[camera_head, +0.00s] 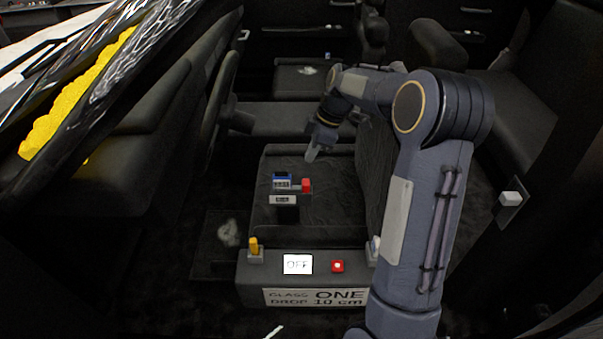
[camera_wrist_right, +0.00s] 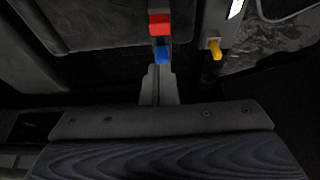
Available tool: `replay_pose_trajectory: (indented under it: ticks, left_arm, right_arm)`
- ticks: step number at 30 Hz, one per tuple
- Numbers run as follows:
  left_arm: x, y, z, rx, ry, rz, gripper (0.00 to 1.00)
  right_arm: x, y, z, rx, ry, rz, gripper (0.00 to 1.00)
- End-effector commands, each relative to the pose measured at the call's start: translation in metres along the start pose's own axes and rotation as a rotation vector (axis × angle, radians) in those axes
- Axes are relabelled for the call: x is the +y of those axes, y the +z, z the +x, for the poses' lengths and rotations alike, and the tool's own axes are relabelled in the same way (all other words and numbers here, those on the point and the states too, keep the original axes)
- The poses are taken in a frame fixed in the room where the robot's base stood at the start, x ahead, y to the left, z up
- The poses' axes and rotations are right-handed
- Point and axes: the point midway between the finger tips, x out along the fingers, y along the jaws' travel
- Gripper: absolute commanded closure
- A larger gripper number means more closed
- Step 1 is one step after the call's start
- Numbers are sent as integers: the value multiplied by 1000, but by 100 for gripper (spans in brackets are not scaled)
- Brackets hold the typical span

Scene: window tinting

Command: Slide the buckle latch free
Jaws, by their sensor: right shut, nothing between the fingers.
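The buckle has a blue part (camera_head: 282,181) and a red block (camera_head: 306,185) beside it, on the dark seat in the middle of the head view. In the right wrist view the red block (camera_wrist_right: 159,25) and the blue part (camera_wrist_right: 162,54) line up just beyond my fingertips. My right gripper (camera_head: 312,153) points down behind the red block, and a gap shows between them in the head view. Its fingers (camera_wrist_right: 160,70) are shut and empty. I cannot tell from the wrist view whether they touch the blue part. My left gripper is not in view.
A front panel carries a yellow lever (camera_head: 254,245), a white display reading OFF (camera_head: 298,264), a red button (camera_head: 337,266) and a label (camera_head: 315,297). A steering wheel (camera_head: 220,90) stands at left. My right arm crosses the right side of the seat.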

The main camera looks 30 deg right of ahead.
Motion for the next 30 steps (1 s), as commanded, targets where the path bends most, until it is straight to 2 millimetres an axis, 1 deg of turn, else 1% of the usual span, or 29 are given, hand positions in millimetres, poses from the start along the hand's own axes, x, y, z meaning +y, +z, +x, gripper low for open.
replay_pose_trajectory:
  ticks: [5, 12, 16, 21, 30]
  left_arm:
    - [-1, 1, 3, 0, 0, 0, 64]
    - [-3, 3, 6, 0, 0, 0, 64]
    - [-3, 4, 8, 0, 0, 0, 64]
    - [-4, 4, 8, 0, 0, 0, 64]
    - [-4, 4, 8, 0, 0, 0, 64]
  right_arm:
    - [-1, 0, 23, -2, -5, -1, 100]
    - [-1, 0, 67, -2, -4, 0, 100]
    - [-1, 0, 85, -1, -4, 1, 100]
    - [-1, 0, 97, -1, -2, 0, 100]
    - [-1, 0, 99, 0, -1, 0, 100]
